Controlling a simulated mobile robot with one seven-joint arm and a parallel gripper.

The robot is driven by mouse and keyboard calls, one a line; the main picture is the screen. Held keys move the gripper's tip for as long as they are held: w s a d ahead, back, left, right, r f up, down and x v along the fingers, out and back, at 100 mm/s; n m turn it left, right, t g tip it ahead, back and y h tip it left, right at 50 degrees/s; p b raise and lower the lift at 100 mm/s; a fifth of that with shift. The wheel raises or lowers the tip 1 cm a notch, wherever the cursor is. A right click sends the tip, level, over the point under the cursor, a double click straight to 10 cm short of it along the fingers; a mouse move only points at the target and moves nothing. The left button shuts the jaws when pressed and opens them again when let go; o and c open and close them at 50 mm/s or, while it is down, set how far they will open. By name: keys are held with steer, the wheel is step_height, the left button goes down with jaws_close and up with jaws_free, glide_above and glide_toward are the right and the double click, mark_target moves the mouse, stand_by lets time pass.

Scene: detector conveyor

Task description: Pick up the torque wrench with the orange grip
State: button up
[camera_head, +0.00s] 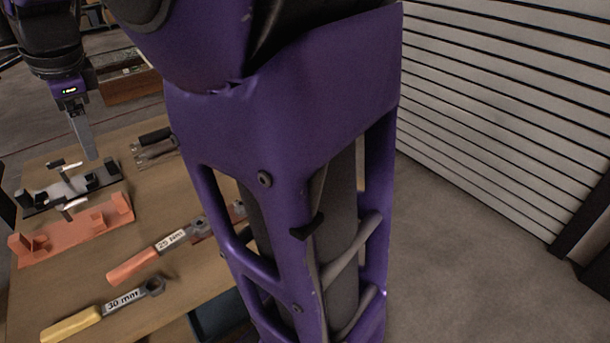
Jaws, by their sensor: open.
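The wrench with the orange grip (134,267) lies on the wooden table (190,290), its grip towards the lower left. My gripper (90,152) is at the upper left, pointing down above the far part of the table, apart from the wrench. It is open, and nothing shows between its fingers, though they overlap in this view.
A wrench with a yellow grip (72,325), labelled 30 mm, lies nearer. An orange fixture (75,236) and a dark fixture (65,190) stand left of the orange-grip wrench. A black-handled tool (154,138) lies farther back, near a wooden box (128,88). Open floor (455,240) is at right.

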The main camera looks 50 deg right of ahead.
steer(key=w+a+f+g, duration=0.1)
steer(key=w+f+g, duration=0.1)
steer(key=f, duration=0.8)
steer(key=w+f+g, duration=0.3)
steer(key=f, duration=0.7)
steer(key=b, duration=0.2)
glide_above(146, 252)
steer(key=shift+t+h, duration=0.4)
step_height(146, 252, down, 8)
steer(key=shift+s+a+f, duration=0.1)
steer(key=shift+f, duration=2.8)
jaws_close()
steer(key=shift+r, duration=0.1)
